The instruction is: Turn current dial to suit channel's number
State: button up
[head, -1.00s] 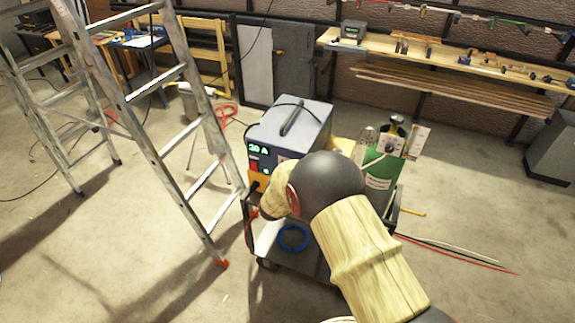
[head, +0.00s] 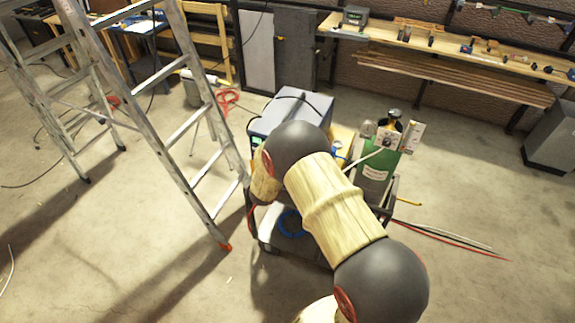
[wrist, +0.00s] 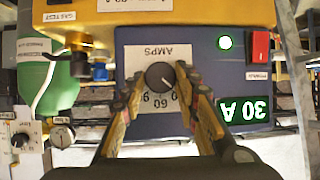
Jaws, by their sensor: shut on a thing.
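The wrist view is upside down. The round dark current dial (wrist: 160,75) sits on a white plate (wrist: 135,62) marked AMPS, with the scale number 60 legible and others partly covered. My gripper (wrist: 161,82) has one finger on each side of the dial and is shut on it. My gripper is hidden there too. A yellow panel (wrist: 205,10) carries a white label, cut off and not fully readable.
A red switch (wrist: 260,45) and green lamp (wrist: 225,42) sit beside the dial. A gas-test knob (wrist: 80,62) juts out nearby. A ladder (head: 190,125) stands close left. Floor in front is open.

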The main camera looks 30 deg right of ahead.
jog(key=shift+r, duration=0.1)
jog(key=o, duration=1)
jog(key=shift+o, duration=0.7)
jog(key=v, duration=1.2)
